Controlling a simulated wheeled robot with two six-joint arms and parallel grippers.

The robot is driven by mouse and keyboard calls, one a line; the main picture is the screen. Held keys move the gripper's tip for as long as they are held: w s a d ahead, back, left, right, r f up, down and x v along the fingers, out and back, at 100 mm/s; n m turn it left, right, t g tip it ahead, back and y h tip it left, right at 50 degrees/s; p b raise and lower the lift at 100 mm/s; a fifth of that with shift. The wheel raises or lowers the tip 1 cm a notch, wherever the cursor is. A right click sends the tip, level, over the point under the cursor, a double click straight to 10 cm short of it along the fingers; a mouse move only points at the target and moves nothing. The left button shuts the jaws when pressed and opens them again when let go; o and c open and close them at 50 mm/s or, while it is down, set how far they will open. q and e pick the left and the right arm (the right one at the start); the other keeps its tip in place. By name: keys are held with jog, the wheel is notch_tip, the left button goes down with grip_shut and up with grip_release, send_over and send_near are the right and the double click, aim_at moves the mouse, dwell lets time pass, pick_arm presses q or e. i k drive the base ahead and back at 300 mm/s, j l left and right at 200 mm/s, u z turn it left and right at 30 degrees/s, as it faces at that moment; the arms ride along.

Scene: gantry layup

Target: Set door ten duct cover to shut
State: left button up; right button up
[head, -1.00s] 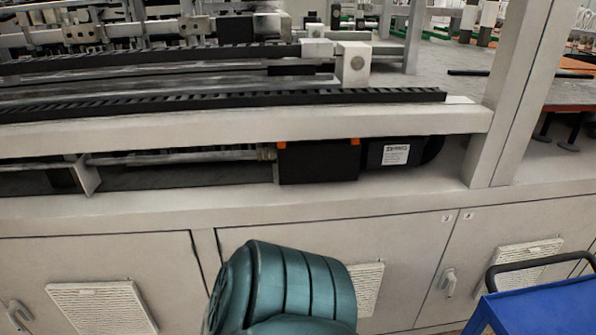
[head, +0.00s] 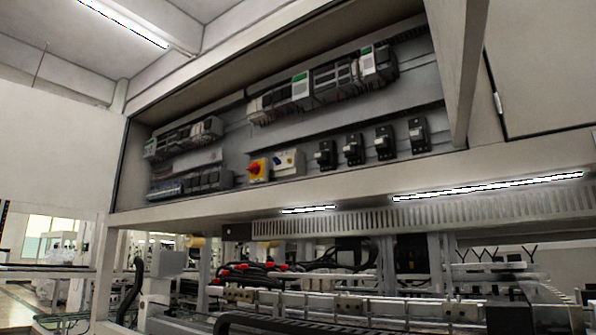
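An overhead electrical cabinet (head: 285,205) stands open across the head view, tilted in the picture. An open door (head: 460,60) shows nearly edge-on at its right end. A pale panel (head: 60,150) at its left end may be another open door; I cannot tell. Grey bands (head: 340,118) run between the component rows inside. A slotted grey strip (head: 430,220) runs below the cabinet. I see no door number, so I cannot tell which door is ten or which part is its duct cover. Neither gripper is in view.
Inside are circuit breakers, several black switches (head: 385,142) and a red-and-yellow rotary switch (head: 258,169). A closed door panel (head: 540,65) is at the right. Gantry machinery with black cables (head: 300,275) lies below. Lit light bars (head: 490,187) hang under the cabinet.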

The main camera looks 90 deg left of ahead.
aim_at(194, 161)
jog(key=u, duration=2.2)
